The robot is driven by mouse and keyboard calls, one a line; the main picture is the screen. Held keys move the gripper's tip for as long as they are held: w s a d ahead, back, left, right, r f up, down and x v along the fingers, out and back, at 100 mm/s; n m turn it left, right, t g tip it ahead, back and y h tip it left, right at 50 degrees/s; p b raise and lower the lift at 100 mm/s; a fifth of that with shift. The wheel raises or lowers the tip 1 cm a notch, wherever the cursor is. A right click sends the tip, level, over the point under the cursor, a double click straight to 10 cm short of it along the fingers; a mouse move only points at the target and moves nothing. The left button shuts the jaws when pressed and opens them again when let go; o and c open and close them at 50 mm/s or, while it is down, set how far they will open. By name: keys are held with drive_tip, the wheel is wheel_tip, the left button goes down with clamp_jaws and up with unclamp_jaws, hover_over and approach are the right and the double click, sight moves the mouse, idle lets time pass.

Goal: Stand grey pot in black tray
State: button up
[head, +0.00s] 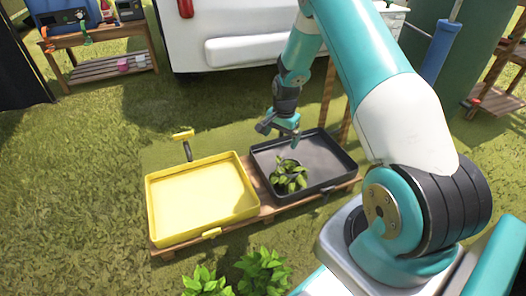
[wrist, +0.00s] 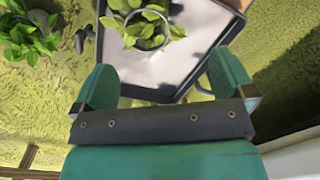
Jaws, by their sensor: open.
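The black tray (head: 330,160) sits on a low wooden stand. The grey pot (wrist: 152,43) holds a leafy green plant and stands inside the tray, near its front left corner in the head view. Leaves hide most of the pot there. In the wrist view the tray's dark rim (wrist: 150,92) runs below the pot, and the pot looks upright. My gripper (head: 292,138) is above the tray, apart from the pot. In the wrist view its two green fingers (wrist: 163,75) are spread, with nothing between them.
A yellow tray (head: 200,203) stands left of the black tray on the same stand. Leafy plants (head: 262,270) are in front of the stand. A white vehicle (head: 235,50) is behind. A wooden table (head: 110,70) stands at the back left. Open grass lies at left.

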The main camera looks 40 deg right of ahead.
drive_tip(key=s+a+r+n+y, duration=0.1)
drive_tip(key=s+a+r+n, duration=0.3)
drive_tip(key=a+r, duration=0.6)
drive_tip(key=s+a+r+n+y, duration=0.1)
drive_tip(key=s+a+r+n, duration=0.1)
drive_tip(key=a+r+n, duration=0.65)
drive_tip(key=s+a+r+n+y, duration=0.1)
drive_tip(key=s+a+r+n, duration=0.3)
drive_tip(key=s+a, duration=0.3)
drive_tip(key=s+a+r+n, duration=0.5)
drive_tip(key=s+a+r, duration=0.1)
drive_tip(key=s, duration=0.7)
drive_tip(key=shift+s+a+r+y, duration=0.35)
drive_tip(key=shift+s+r+y, duration=0.05)
